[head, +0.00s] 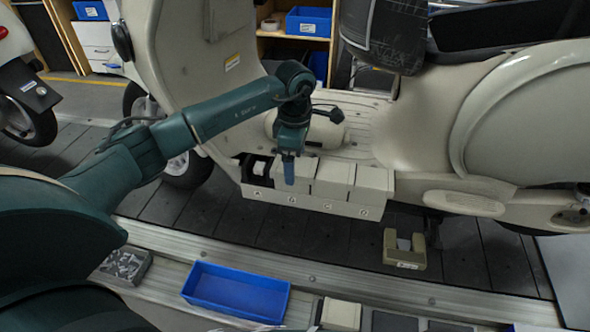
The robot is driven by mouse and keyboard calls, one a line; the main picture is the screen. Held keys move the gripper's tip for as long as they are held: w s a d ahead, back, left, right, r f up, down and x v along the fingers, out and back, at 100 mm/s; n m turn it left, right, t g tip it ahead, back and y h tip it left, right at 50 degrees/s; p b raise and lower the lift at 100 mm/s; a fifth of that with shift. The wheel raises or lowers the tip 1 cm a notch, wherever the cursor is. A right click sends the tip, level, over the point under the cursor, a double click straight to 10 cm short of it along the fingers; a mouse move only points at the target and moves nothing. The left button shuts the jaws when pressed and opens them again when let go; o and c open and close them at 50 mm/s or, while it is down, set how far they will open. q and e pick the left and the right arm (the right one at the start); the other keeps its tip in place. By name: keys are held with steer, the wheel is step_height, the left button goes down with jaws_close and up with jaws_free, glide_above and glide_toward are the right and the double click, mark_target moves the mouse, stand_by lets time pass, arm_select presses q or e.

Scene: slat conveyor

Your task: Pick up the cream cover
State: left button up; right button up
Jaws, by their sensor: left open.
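My left gripper (288,179) hangs down from the teal arm, in front of the scooter's footboard. It is open and appears empty; its fingers overlap in this view. A rounded cream cover-like piece (312,131) lies on the ribbed footboard just behind the gripper, partly hidden by it. A row of cream box-shaped blocks (335,177) sits along the scooter's lower side, beside and below the fingertips. Whether the fingers touch one of them I cannot tell. Which cream piece is the cover is not clear. My right gripper is not in view.
The cream scooter (493,125) stands on the dark slat conveyor (285,233). A beige notched block (405,262) sits on the slats. In front, a metal ledge holds a blue tray (237,307), a grey bin of small parts (123,266) and a cream block (341,314).

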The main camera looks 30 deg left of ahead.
arm_select(q)
steer(key=shift+f, duration=0.2)
steer(key=shift+c, duration=0.5)
steer(key=c, duration=1.1)
